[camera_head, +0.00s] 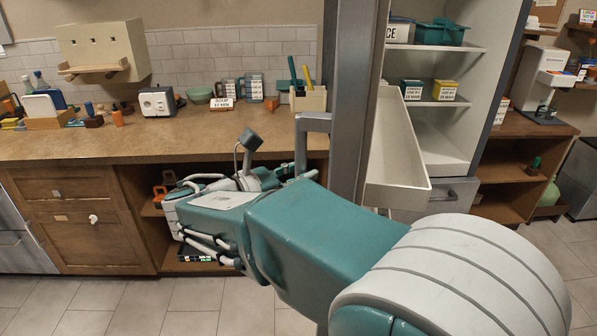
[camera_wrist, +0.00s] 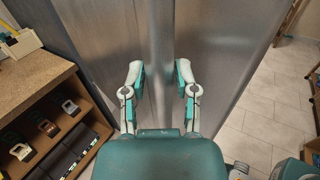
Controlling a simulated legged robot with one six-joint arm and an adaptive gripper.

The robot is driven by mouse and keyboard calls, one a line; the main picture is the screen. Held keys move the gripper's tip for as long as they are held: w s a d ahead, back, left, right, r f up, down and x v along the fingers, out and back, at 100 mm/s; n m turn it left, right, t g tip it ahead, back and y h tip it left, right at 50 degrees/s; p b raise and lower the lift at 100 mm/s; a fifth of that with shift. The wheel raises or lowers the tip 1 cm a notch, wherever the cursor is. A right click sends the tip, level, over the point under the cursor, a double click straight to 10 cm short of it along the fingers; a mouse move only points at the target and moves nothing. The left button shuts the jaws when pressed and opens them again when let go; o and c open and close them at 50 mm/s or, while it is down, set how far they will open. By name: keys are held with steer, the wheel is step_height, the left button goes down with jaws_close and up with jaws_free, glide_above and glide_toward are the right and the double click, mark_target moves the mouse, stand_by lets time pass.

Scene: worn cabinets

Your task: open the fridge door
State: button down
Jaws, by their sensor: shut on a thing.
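The fridge door (camera_head: 350,90) stands swung open in the head view, seen nearly edge-on as a tall grey panel. The lit fridge interior (camera_head: 440,145) with its shelves shows to its right. A grey handle (camera_head: 314,122) sticks out on the door's left side. My gripper (camera_head: 300,178) is at the lower part of this handle, partly hidden by my wrist. In the wrist view my gripper (camera_wrist: 160,74) has its two fingers on either side of the upright handle bar (camera_wrist: 158,45), shut on it. The exact finger contact is hard to see.
A white bin (camera_head: 398,155) hangs on the door's inner side. Tiled floor (camera_head: 110,305) is clear in front of the cabinets. A wooden shelf unit (camera_head: 505,185) stands at right.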

steer(key=c, duration=0.5)
jaws_free()
steer(key=shift+a, duration=0.1)
steer(key=v, duration=1.2)
steer(key=shift+w+a, duration=0.15)
